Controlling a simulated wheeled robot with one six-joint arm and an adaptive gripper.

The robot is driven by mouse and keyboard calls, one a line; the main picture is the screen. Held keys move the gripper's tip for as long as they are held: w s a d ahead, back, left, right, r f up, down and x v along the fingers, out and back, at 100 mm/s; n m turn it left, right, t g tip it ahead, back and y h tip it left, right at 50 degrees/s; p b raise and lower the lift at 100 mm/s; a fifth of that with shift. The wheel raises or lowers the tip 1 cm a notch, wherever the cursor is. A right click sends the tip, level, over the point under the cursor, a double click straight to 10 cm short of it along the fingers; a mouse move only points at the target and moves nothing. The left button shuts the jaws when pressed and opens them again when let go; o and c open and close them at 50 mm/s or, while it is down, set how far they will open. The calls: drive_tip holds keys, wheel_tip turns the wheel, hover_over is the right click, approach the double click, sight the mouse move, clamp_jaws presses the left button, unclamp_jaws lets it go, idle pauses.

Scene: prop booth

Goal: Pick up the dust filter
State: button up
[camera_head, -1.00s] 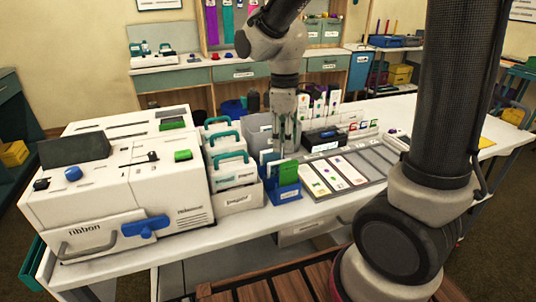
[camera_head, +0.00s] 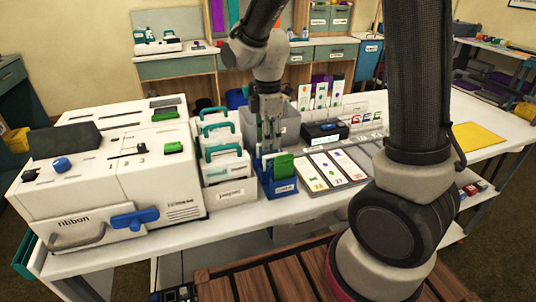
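My gripper (camera_head: 269,142) hangs pointing down just above and behind a blue holder (camera_head: 284,190). Its two thin fingers look apart, with nothing clearly between them. The holder carries a green card-like piece (camera_head: 284,166) and a paler piece beside it. To the left, several white cartridges with teal handles (camera_head: 228,165) stand in a row in a pale, labelled bin (camera_head: 230,194). No label that I can read says dust filter, so I cannot tell which piece it is. The fingertips partly overlap the holder's back, and contact cannot be told.
A large white machine marked ribbon (camera_head: 165,180) fills the left of the table. A grey bin (camera_head: 290,130) stands behind my gripper, with a black box (camera_head: 325,132) to its right. A card tray (camera_head: 345,163) lies right of the holder. A yellow sheet (camera_head: 478,137) lies far right.

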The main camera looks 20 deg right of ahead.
wheel_tip(320, 180, down, 2)
drive_tip(key=shift+f, duration=0.1)
drive_tip(key=shift+c, duration=0.2)
drive_tip(key=c, duration=0.7)
wheel_tip(320, 180, up, 10)
drive_tip(key=shift+r, duration=0.1)
